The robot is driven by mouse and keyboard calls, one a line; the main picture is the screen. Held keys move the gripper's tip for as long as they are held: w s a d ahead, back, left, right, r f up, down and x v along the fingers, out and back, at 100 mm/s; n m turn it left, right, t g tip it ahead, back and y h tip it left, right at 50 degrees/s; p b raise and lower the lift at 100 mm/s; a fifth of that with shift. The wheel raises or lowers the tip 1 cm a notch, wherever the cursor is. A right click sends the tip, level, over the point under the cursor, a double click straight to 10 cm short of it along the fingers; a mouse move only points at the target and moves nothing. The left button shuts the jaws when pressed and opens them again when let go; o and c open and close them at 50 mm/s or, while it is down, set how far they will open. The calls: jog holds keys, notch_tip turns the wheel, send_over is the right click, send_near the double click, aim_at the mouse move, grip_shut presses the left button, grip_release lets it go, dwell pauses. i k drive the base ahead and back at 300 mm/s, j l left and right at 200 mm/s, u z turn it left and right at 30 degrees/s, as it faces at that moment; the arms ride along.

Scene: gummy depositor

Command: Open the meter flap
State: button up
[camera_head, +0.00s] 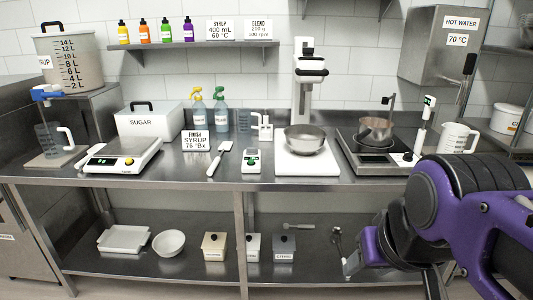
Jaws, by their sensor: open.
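The meter (251,160) is a small white handheld device with a green display. It stands on the steel bench, left of the white mixer base. Its flap is too small to make out, and I cannot tell whether it is open or shut. My gripper (392,278) is at the lower right on my purple arm, low in front of the bench and well to the right of the meter. It is open, touches nothing that I can see, and is partly cut off by the bottom edge.
A white spatula (219,159) lies left of the meter, and a steel bowl (305,139) sits on the white mixer base to its right. A sign (195,142) and spray bottles (220,110) stand behind. The bench front before the meter is clear.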

aim_at(249, 150)
jog(key=i+j, duration=0.7)
